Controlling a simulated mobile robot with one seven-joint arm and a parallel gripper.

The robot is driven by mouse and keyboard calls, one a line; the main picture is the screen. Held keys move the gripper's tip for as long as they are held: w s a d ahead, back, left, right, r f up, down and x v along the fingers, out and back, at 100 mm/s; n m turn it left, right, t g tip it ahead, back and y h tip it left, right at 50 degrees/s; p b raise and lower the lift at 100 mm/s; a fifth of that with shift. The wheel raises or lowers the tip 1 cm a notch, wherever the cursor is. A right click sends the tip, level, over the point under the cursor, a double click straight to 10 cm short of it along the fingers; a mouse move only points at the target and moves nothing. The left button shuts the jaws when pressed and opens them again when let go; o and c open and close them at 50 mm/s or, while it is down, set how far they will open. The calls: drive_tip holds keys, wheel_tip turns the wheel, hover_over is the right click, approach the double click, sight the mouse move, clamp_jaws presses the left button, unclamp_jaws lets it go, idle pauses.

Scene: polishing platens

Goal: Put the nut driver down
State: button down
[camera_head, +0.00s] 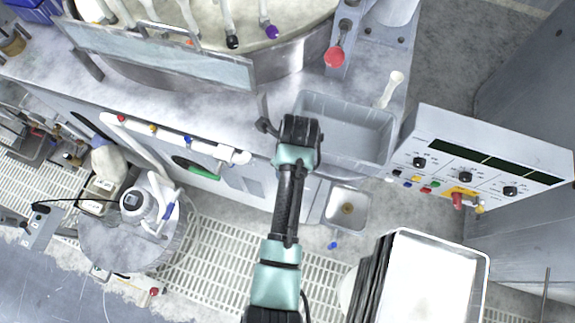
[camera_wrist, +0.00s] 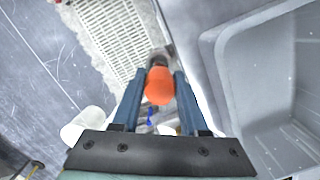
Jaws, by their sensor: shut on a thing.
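The nut driver (camera_wrist: 159,88) shows in the wrist view with a bright orange handle and a short grey metal part beyond it. My gripper (camera_wrist: 161,76) has its two blue fingers on either side of the orange handle and is shut on it. In the head view my wrist is over the front edge of the bench, just left of the grey bin (camera_head: 350,128). There the nut driver and fingertips are hidden behind my wrist. In the wrist view the bin (camera_wrist: 229,70) lies to the right of the nut driver, apart from it.
A grey bench (camera_head: 60,65) carries a large round platen (camera_head: 285,62) behind a clear guard. A red knob (camera_head: 334,57) and a pale pestle-like tool (camera_head: 391,88) are near the bin. A control box (camera_head: 478,150) stands right. A small sink (camera_head: 346,208) and metal tray (camera_head: 435,280) lie nearer.

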drive_tip(key=shift+f, duration=0.5)
drive_tip(key=shift+c, duration=2.2)
unclamp_jaws()
